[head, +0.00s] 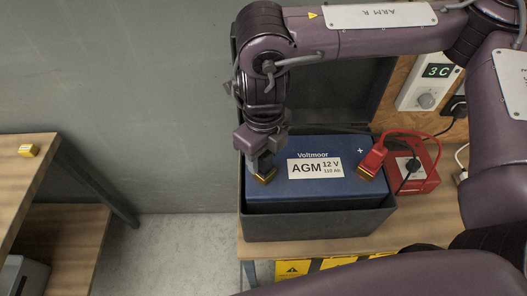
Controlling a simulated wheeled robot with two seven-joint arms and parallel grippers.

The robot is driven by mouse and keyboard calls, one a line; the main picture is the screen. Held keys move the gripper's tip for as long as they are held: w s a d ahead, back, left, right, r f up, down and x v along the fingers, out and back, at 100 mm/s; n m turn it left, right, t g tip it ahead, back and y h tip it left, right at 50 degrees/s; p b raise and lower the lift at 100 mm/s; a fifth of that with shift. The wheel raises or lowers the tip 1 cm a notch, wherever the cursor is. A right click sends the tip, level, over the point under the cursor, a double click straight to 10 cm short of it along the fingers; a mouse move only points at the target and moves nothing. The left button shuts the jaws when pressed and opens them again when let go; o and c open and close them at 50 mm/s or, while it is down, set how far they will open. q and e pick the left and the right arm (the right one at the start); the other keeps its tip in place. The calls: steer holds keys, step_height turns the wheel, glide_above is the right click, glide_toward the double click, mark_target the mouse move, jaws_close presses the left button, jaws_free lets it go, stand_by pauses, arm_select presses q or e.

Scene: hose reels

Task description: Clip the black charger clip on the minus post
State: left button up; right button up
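The blue battery (320,184), labelled AGM 12 V, sits in a dark grey box (320,222) with its lid open behind. A plus sign marks its right end, where the red charger clip (373,158) sits with its brass jaws on the battery. My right gripper (261,150) points down over the battery's left end. It appears shut on the dark charger clip (264,174), whose brass jaw tips are low at the battery top. The minus post is hidden there, so I cannot tell whether the jaws grip it. My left gripper is out of view.
A red charger (418,168) with cables stands right of the box on the wooden bench. A white panel (430,83) reading 3 C is on the wall behind. A wooden table (22,178) with a small yellow block (28,150) stands at left.

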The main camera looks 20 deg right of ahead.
steer(key=shift+r, duration=0.1)
step_height(320, 180, up, 8)
steer(key=shift+f+b, duration=0.2)
steer(key=shift+b, duration=0.25)
